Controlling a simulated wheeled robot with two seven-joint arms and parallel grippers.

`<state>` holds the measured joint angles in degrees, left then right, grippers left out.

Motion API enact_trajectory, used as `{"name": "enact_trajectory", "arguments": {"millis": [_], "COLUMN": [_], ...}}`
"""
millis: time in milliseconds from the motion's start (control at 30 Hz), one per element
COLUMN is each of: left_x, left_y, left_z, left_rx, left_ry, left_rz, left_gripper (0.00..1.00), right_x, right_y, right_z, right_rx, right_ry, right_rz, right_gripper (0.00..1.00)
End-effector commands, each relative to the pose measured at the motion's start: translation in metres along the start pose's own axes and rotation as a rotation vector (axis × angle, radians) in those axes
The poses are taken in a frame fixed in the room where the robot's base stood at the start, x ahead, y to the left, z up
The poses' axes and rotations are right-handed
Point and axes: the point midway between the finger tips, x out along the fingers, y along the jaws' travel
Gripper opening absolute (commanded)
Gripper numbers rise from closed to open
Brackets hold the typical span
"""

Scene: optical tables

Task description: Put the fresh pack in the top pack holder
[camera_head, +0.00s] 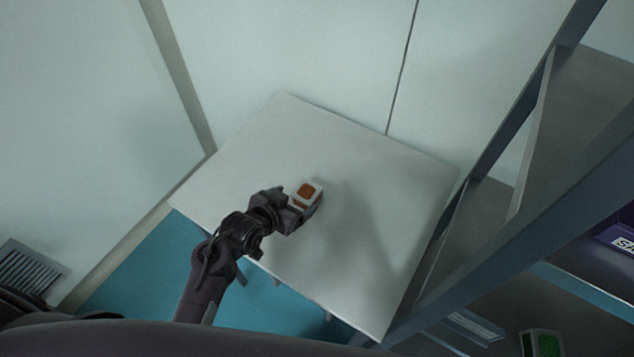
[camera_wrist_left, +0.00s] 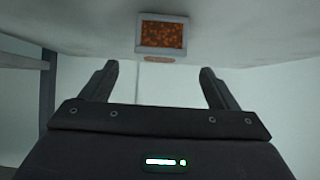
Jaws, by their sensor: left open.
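A small white pack with an orange face (camera_head: 308,192) is at the white table, at my left gripper (camera_head: 300,203). In the left wrist view the orange-faced pack (camera_wrist_left: 162,34) lies beyond the open fingertips (camera_wrist_left: 158,76), and the space between the fingers is empty. A white block with a green face (camera_head: 541,344) shows at the lower right, on the shelving. I cannot tell from the frames which of the two is the fresh pack. I cannot make out the top pack holder. My right gripper is out of view.
The white table (camera_head: 390,190) is otherwise bare. A dark metal shelf rack (camera_head: 555,175) stands to its right, with a purple lettered object (camera_head: 618,236) on it. Pale walls (camera_head: 290,50) close off the back.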

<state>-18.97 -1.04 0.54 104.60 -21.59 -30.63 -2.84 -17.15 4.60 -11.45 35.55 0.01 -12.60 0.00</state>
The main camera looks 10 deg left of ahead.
Motion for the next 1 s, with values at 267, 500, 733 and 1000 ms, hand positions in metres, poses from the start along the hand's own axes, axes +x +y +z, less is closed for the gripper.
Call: {"name": "enact_trajectory", "arguments": {"millis": [267, 500, 733, 1000], "left_x": [0.024, 0.049, 0.072, 0.075], "left_y": [0.0, 0.001, 0.001, 0.0], "left_z": [-0.002, -0.009, -0.006, -0.005], "left_rx": [-0.001, -0.002, -0.001, 0.001], "left_ry": [0.001, 0.001, 0.0, 0.0], "left_rz": [0.0, 0.0, 0.0, -0.001], "left_gripper": [0.82, 0.82, 0.82, 0.82], "right_x": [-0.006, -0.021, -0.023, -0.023], "right_y": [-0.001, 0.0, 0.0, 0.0], "right_z": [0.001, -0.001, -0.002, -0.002], "right_rx": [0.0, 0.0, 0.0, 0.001], "right_ry": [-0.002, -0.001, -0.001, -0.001], "right_rz": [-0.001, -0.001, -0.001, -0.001], "right_gripper": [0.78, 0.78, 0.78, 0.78]}}
